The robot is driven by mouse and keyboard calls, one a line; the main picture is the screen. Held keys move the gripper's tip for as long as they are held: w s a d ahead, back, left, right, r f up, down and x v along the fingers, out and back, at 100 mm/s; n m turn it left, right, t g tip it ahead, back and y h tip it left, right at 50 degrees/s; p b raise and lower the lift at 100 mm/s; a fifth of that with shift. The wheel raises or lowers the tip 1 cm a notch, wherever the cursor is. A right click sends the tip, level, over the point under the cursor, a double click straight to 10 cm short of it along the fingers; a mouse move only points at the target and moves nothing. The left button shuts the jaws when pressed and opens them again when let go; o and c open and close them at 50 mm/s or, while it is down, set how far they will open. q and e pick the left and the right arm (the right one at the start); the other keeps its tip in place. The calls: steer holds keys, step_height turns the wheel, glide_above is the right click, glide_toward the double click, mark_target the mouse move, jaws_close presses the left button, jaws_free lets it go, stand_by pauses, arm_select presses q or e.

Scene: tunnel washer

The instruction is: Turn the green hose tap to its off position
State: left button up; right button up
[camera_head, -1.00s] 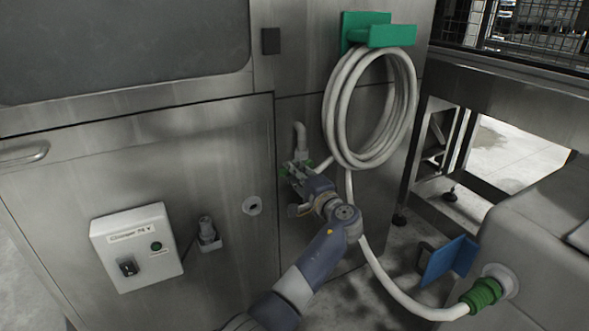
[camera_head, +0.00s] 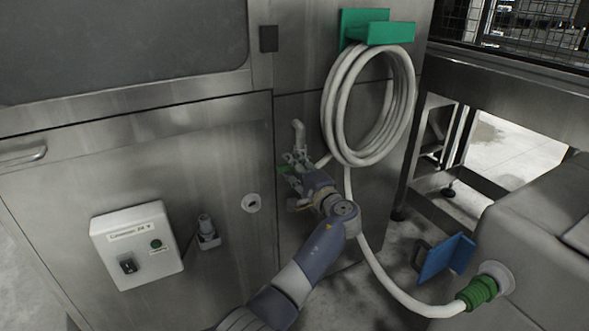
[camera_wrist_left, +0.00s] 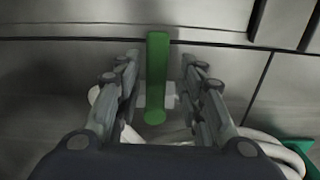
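The green tap handle (camera_wrist_left: 157,80) is a straight bar in the left wrist view, standing between my left gripper's two fingers (camera_wrist_left: 158,66). A visible gap lies on each side of the bar, so the gripper is open around it, apart from it. A pale fitting (camera_wrist_left: 170,96) shows behind the bar. In the head view, my left gripper (camera_head: 290,168) is at the tap, below a grey bent pipe (camera_head: 299,132) on the steel panel. Only a small bit of green (camera_head: 286,169) shows there; the fingers hide most of the tap. My right gripper is not in view.
A white hose (camera_head: 335,110) hangs coiled on a green bracket (camera_head: 390,33), just right of the tap. It runs down beside my arm to a green connector (camera_head: 478,293).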

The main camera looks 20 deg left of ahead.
arm_select(q)
steer(key=shift+f, duration=0.15)
steer(key=v, duration=1.2)
